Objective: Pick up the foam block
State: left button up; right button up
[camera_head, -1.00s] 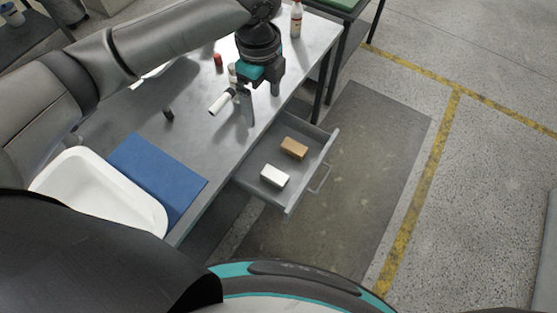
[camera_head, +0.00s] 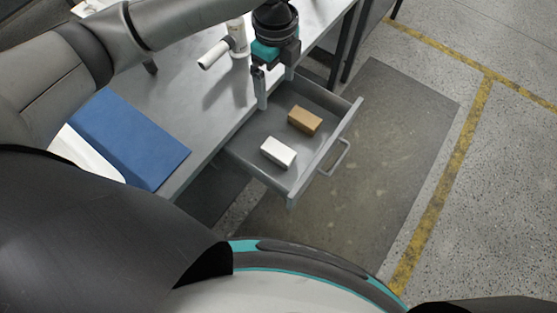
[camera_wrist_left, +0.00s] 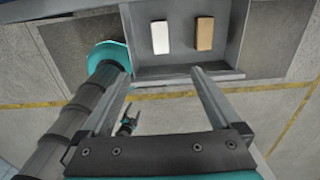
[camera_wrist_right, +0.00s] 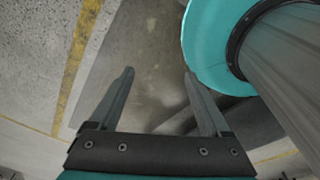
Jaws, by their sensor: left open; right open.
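An open drawer (camera_head: 345,122) holds a white block (camera_head: 278,152) and a brown block (camera_head: 305,120), lying side by side and apart. I cannot tell for sure which is foam. My left gripper (camera_head: 276,90) is open and empty, above the drawer's back end by the table edge, short of both blocks. In the left wrist view, the white block (camera_wrist_left: 159,37) and the brown block (camera_wrist_left: 204,33) show beyond the fingers. My right gripper (camera_wrist_right: 159,73) is open and empty over bare floor in the right wrist view. It does not show in the head view.
A white cylindrical item (camera_head: 214,54) lies near the left gripper. The drawer handle (camera_head: 336,158) sticks out over clear floor.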

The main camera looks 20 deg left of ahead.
pick_arm(q)
jog(key=b, duration=1.2)
send_over(277, 149)
notch_tip(277, 149, down, 14)
pick_arm(e)
jog(key=w+d+f+b, duration=0.1)
jog(key=w+f, duration=0.1)
jog(key=f, duration=0.5)
jog(key=w+d+f+b, duration=0.1)
jog(key=w+f, duration=0.1)
jog(key=f, duration=0.6)
pick_arm(q)
notch_tip(277, 149, down, 7)
jog(key=shift+f+b, duration=0.1)
jog(key=shift+b, duration=0.65)
jog(key=shift+f, duration=0.4)
jog(key=shift+f+b, duration=1.25)
jog(key=shift+f, duration=1.05)
jog(key=shift+f+b, duration=0.35)
jog(key=shift+f, duration=1.05)
pick_arm(e)
jog(key=w+a+r, duration=0.5)
jog(key=w+a, duration=0.1)
jog(key=w, duration=0.2)
jog(key=shift+r+t, duration=0.15)
jog(key=shift+t, duration=0.25)
pick_arm(q)
jog(key=shift+c, duration=0.3)
jog(key=c, duration=1.3)
